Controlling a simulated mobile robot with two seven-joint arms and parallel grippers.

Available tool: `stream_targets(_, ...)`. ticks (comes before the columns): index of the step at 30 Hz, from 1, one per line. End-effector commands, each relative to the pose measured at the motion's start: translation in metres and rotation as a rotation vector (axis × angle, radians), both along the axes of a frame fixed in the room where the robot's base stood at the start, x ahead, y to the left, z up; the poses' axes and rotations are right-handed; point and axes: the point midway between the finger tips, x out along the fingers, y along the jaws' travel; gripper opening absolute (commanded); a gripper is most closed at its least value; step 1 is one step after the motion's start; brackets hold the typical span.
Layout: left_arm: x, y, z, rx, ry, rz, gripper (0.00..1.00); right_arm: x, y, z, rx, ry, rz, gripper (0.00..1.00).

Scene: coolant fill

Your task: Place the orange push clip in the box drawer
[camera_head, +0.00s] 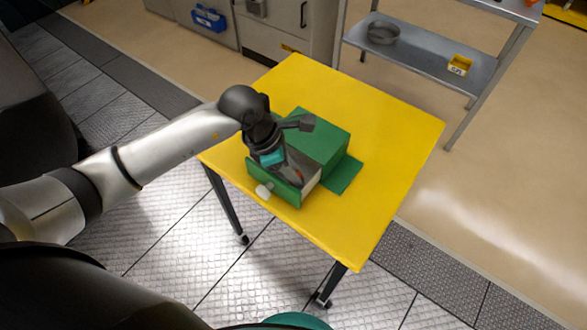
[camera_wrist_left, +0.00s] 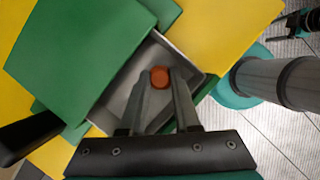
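The orange push clip (camera_wrist_left: 160,77) shows as a round orange head between the fingertips of my left gripper (camera_wrist_left: 161,82) in the left wrist view. The fingers are closed in on it. The clip is above the open box drawer (camera_wrist_left: 190,67), whose grey inside lies below. In the head view the green drawer front (camera_head: 272,182) is pulled out from the green box (camera_head: 322,140), and my left gripper (camera_head: 292,180) points down into the drawer. The clip is hidden in the head view.
The box stands on a yellow table (camera_head: 385,125) with free room around it. A white knob (camera_head: 264,191) sits on the drawer front. A green flap (camera_head: 343,177) lies beside the box. A metal shelf (camera_head: 425,65) with a yellow bin (camera_head: 460,65) stands behind.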

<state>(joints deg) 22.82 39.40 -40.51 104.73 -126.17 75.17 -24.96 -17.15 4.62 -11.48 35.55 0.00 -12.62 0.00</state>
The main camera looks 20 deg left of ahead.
Motion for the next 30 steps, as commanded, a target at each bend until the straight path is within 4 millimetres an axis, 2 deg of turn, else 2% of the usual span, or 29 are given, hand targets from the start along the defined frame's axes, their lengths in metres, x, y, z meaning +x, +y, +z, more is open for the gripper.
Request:
stream_targets(9, 0.000, 0.000, 0.001, 0.000, 0.000, 0.000, 0.39, 0.000, 0.000, 0.001, 0.001, 0.000, 0.000, 0.73)
stream_targets(13, 0.000, 0.002, 0.009, 0.001, -0.002, 0.001, 0.39, 0.000, 0.001, 0.005, 0.001, 0.001, 0.000, 0.73)
stream_targets(24, -0.012, 0.029, 0.079, 0.003, -0.003, 0.001, 0.39, -0.001, 0.001, 0.018, 0.001, 0.000, -0.001, 0.73)
stream_targets(30, -0.017, 0.039, 0.106, 0.002, -0.002, 0.000, 0.39, -0.001, 0.001, 0.021, 0.001, 0.000, -0.001, 0.73)
